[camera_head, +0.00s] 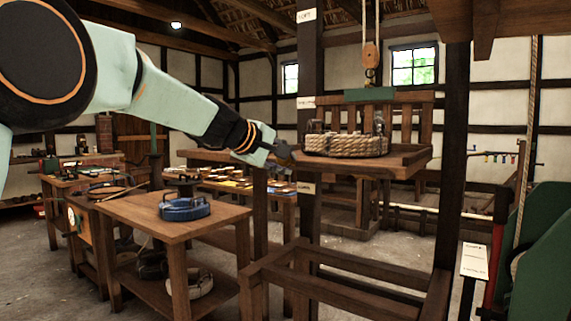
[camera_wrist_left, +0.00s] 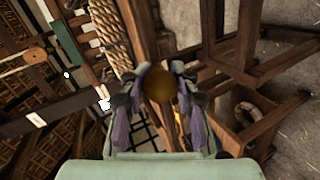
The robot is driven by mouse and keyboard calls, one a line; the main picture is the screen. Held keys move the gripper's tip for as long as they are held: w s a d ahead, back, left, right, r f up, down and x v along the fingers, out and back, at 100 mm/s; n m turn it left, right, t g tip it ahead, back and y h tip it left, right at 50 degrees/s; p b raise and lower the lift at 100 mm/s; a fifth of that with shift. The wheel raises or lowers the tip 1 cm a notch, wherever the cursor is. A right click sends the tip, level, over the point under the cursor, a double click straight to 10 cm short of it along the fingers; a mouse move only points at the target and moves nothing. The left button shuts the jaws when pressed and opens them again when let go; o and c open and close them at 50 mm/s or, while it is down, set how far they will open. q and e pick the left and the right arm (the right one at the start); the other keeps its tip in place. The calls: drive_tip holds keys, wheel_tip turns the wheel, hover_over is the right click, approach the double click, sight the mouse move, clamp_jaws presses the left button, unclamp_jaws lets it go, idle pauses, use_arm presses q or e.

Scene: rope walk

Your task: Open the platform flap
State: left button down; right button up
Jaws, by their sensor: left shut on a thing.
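The wooden platform (camera_head: 400,158) hangs in the middle of the head view, with a coil of rope (camera_head: 345,145) on it. My left arm reaches in from the upper left, and its gripper (camera_head: 284,154) is at the platform's left end. In the left wrist view the fingers are closed on a round, brownish-yellow knob (camera_wrist_left: 159,85) beside a long wooden board of the platform. In the head view the gripper hides the knob. I cannot tell clearly which board is the flap. My right gripper is not in view.
A pulley block (camera_head: 371,55) hangs above the platform. A wooden table (camera_head: 150,214) with a blue ring-shaped item (camera_head: 185,208) stands at left. An open timber frame (camera_head: 350,288) is below the platform. A green machine part (camera_head: 545,255) stands at right.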

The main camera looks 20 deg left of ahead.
use_arm(q)
drive_tip(key=shift+s+a+f+b, duration=0.1)
drive_tip(key=shift+s+f+b, duration=0.15)
drive_tip(key=shift+f+b, duration=0.35)
drive_tip(key=shift+f, duration=0.25)
drive_tip(key=c, duration=1)
unclamp_jaws()
drive_tip(key=shift+r, duration=0.2)
drive_tip(key=shift+s+a+r, duration=0.25)
drive_tip(key=shift+s, duration=0.15)
drive_tip(key=v, duration=1.1)
drive_tip(key=shift+f, duration=0.1)
